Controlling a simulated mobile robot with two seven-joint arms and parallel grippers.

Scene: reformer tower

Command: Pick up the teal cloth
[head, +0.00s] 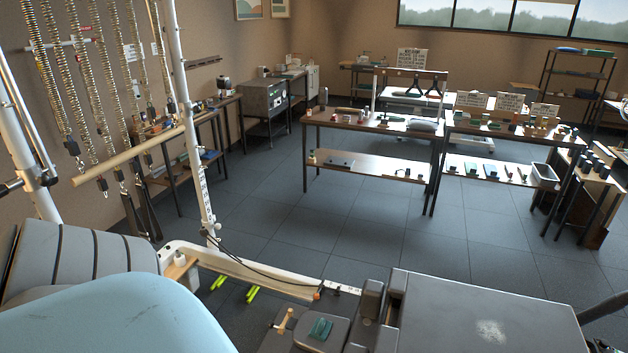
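A small teal cloth (320,328) lies on a dark grey pad (301,334) at the bottom middle of the head view. It looks folded or bunched, and nothing covers it. Neither of my grippers shows in the head view, so I cannot tell their place relative to the cloth.
A light wooden peg (284,321) stands just left of the cloth. A wide grey padded surface (470,310) lies to its right. A white frame rail (240,269) runs behind. A large light blue surface (110,320) fills the lower left. Open floor (310,235) extends beyond toward worktables (372,126).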

